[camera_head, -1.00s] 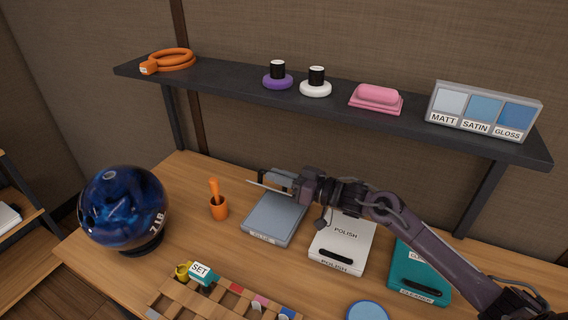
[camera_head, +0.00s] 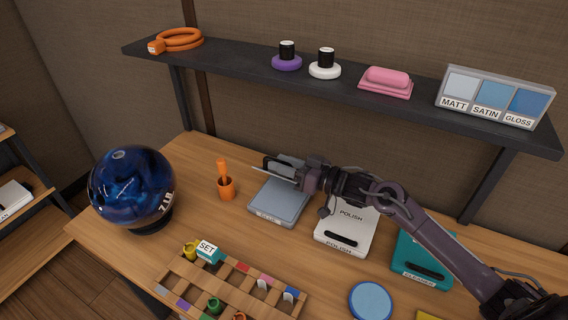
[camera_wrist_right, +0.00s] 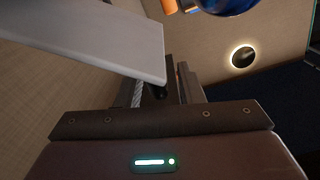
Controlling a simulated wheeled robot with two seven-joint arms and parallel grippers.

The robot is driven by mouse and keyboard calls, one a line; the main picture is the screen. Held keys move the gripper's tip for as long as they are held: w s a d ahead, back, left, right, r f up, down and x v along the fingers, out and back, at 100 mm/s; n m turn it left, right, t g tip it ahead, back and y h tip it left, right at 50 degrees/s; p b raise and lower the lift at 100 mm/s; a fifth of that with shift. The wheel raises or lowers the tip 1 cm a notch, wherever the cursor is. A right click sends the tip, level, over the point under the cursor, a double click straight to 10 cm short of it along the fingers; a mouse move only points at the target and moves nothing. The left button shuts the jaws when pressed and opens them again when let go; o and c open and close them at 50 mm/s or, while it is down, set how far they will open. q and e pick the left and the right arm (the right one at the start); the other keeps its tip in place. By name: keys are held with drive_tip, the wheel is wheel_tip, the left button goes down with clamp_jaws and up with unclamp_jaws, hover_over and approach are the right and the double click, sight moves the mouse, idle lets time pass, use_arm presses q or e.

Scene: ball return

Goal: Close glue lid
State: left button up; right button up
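The grey-blue flat box (camera_head: 279,202) lies on the table left of the white polish box; its front label is too small to read surely. A pale panel (camera_head: 291,159) shows behind my right gripper (camera_head: 268,169), at the box's far edge, and looks raised. My right gripper is over the far edge of the grey-blue box, its fingers pointing left. In the right wrist view, a pale slab (camera_wrist_right: 95,38) reaches close to the fingers; I cannot tell whether they touch or grip it. My left gripper is not in view.
The polish box (camera_head: 346,230) and teal cleaner box (camera_head: 424,259) stand to the right, under my right arm. A wooden rack (camera_head: 228,288) is in front. A dark shelf (camera_head: 225,59) runs above the back.

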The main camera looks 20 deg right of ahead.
drive_tip(key=shift+d, duration=0.1)
drive_tip(key=v, duration=0.7)
drive_tip(key=shift+s+d+b, duration=0.15)
drive_tip(key=shift+s+b, duration=0.2)
drive_tip(key=shift+b, duration=0.05)
